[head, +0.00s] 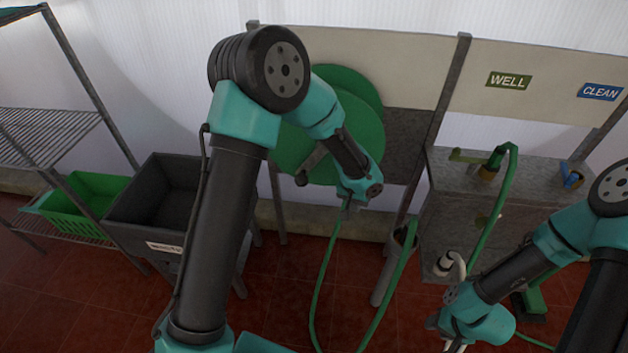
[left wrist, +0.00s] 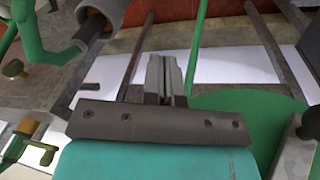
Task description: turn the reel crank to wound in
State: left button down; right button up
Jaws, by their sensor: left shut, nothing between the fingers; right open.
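The green hose reel (head: 355,88) hangs on the back frame, partly hidden behind my left arm. Its grey crank arm (head: 314,161) shows in front of the disc, with a dark knob at its lower left end. In the left wrist view the reel's green disc (left wrist: 228,122) fills the lower right, with a grey crank part (left wrist: 294,152) at the right edge. My left gripper (head: 347,208) is shut and empty, just below the disc and right of the crank; its closed fingers also show in the left wrist view (left wrist: 165,72). My right gripper (head: 447,342) is open at the bottom, low and partly hidden.
A green hose (head: 322,280) hangs below the reel. Another hose end stands in a grey upright pipe (head: 392,272). A metal tank (head: 455,205) with taps stands right, under WELL and CLEAN signs. A dark bin (head: 150,210) and a shelf rack with a green crate (head: 85,200) stand left.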

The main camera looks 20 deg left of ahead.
aim_at(310, 168)
pick_arm(q)
jog(key=w+a+r+n+y, duration=0.2)
jog(key=a+r+y, duration=0.3)
jog(key=r, duration=0.7)
jog(key=shift+w+a+g+y, duration=0.4)
jog(key=shift+w+a, duration=0.15)
jog(key=shift+a, duration=0.45)
jog(key=shift+f, duration=0.1)
jog(key=a+f, duration=0.7)
jog(key=f, duration=0.2)
jog(key=shift+a+f, duration=0.2)
jog(key=shift+a, duration=0.1)
jog(key=shift+s+y, duration=0.1)
jog(key=shift+y, duration=0.2)
